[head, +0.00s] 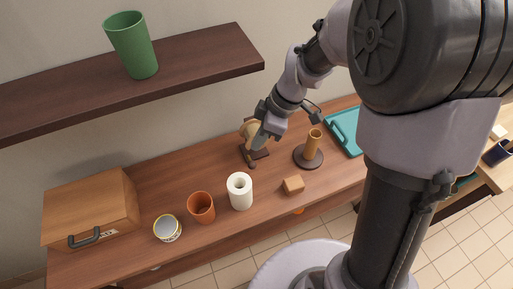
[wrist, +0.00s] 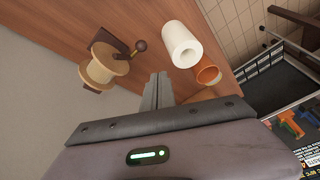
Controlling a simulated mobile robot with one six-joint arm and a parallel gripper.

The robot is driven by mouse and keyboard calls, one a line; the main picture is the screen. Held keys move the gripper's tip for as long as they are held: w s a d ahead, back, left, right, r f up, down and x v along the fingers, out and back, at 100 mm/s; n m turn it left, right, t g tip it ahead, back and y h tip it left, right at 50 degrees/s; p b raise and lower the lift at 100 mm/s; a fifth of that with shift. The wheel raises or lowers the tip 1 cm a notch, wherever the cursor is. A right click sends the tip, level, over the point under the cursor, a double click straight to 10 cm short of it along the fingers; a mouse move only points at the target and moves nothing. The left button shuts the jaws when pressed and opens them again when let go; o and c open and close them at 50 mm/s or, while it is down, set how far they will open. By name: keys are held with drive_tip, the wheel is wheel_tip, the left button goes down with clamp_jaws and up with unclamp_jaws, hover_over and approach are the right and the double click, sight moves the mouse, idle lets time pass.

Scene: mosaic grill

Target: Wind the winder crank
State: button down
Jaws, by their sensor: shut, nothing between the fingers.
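The winder (wrist: 100,66) is a pale tan spool on a dark brown base, standing on the wooden counter. Its crank is a short dark arm ending in a round brown knob (wrist: 141,45). In the head view the winder (head: 249,130) is partly hidden behind my gripper (head: 258,140). My gripper also shows in the wrist view (wrist: 160,76), with its fingers shut together and empty. The fingertips appear beside the crank knob, apart from it in the wrist picture. Whether any part of my gripper touches the winder cannot be told.
A white roll (head: 240,191), an orange cup (head: 201,207), a tin (head: 167,228) and a wooden block (head: 293,185) stand along the front. A holder with an upright post (head: 312,150) and a teal tray (head: 346,134) are right. A wooden box (head: 90,210) is left; a shelf (head: 190,60) overhangs.

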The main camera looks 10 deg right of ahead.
sight(253, 164)
drive_tip(key=f+n+b, duration=0.1)
drive_tip(key=f+n, duration=0.1)
drive_tip(key=f, duration=0.1)
drive_tip(key=w+a+f+n+h+b, duration=0.1)
drive_tip(key=f+n+b, duration=0.1)
drive_tip(key=f, duration=0.2)
drive_tip(key=f+n+b, duration=0.2)
drive_tip(key=f, duration=0.2)
drive_tip(key=shift+w+a+h, duration=0.15)
drive_tip(key=shift+w+h, duration=0.25)
drive_tip(key=shift+w+f+b, duration=0.2)
drive_tip(key=shift+f+b, duration=0.2)
drive_tip(key=shift+f, duration=0.1)
drive_tip(key=shift+d, duration=0.25)
